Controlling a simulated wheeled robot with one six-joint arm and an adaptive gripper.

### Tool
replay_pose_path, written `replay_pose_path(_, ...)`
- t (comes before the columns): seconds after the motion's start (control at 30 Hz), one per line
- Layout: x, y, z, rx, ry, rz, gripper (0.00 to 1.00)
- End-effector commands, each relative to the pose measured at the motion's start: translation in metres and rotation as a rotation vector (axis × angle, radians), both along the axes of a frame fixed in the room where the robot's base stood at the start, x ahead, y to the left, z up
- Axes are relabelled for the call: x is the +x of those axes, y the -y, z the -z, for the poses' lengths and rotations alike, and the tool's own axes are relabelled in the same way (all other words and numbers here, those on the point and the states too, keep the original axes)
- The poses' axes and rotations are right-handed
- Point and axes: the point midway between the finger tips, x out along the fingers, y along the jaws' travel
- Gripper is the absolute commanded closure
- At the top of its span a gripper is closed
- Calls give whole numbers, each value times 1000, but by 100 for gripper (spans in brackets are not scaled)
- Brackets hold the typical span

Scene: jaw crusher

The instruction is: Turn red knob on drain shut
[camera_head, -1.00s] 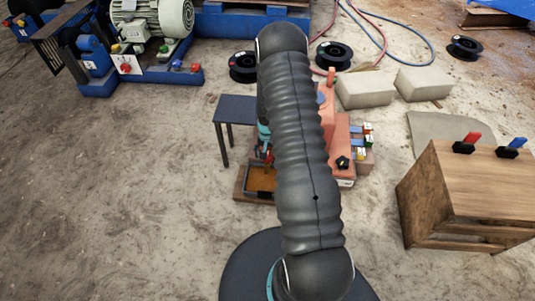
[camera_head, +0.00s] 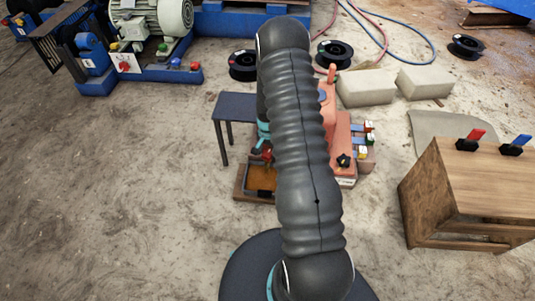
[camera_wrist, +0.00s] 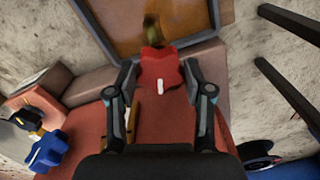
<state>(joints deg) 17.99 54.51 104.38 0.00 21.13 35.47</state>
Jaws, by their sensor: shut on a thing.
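The red knob (camera_wrist: 162,70) is in the upper middle of the wrist view, with a white mark on its face. My gripper (camera_wrist: 161,72) has one finger on each side of the knob and is shut on it. A brass drain spout (camera_wrist: 152,30) shows just beyond the knob, above a shallow brown tray (camera_wrist: 115,15). In the head view my arm covers much of the red machine (camera_head: 341,135). A small part of my gripper (camera_head: 264,148) shows left of the arm, by the machine's lower left side.
A dark small table (camera_head: 236,106) stands left of the machine, and its legs show in the wrist view. A blue knob (camera_wrist: 48,150) is at lower left there. A wooden box (camera_head: 430,195) with levers stands at right. The floor at left is clear.

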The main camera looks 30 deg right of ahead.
Motion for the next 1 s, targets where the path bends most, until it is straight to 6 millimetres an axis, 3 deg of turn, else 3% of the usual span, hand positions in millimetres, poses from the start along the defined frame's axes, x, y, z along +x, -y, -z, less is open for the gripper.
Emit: replay_pose_path(1.0, 1, 0, 1, 0, 2, 951, 83)
